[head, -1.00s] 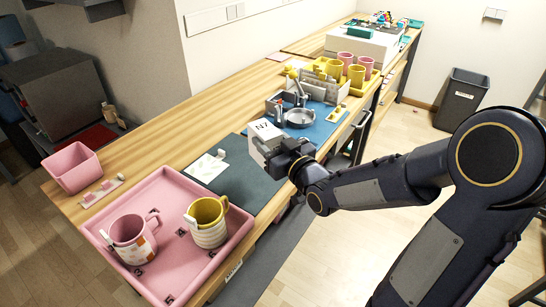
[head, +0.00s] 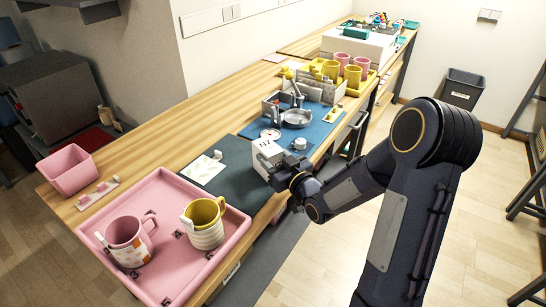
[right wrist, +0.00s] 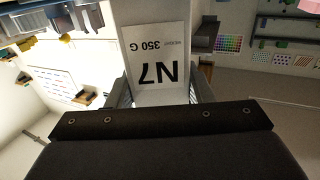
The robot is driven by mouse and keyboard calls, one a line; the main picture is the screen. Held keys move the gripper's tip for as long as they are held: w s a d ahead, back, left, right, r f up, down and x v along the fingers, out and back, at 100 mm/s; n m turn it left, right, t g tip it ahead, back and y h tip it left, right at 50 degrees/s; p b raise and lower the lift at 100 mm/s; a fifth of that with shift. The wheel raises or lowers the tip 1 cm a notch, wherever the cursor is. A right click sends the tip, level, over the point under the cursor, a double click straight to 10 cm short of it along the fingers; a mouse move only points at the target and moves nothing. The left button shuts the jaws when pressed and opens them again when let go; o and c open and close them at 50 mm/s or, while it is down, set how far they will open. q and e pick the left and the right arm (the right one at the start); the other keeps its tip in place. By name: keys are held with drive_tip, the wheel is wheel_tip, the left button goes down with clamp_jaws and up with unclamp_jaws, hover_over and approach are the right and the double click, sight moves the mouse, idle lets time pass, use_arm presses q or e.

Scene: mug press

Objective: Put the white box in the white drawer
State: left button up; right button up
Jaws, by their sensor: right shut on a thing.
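The white box (head: 267,152) is in my right gripper (head: 284,165), at the front edge of the table over the dark green mat. In the right wrist view the box (right wrist: 157,65) sits between the two fingers and shows a label reading "N7" and "350 G". My right gripper is shut on it. I cannot tell whether the box touches the mat. I cannot make out a white drawer for certain; a pale label (head: 232,272) shows on the table's front below the pink tray. My left gripper is not in view.
A pink tray (head: 160,190) holds a pink mug (head: 128,243) and a yellow-and-white mug (head: 205,225). A blue mat (head: 325,127) with a metal pan (head: 296,118) lies beyond the box. A yellow tray with several mugs stands farther back.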

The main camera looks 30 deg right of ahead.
drive_tip(key=shift+f, duration=0.1)
drive_tip(key=o, duration=1.2)
drive_tip(key=shift+o, duration=0.2)
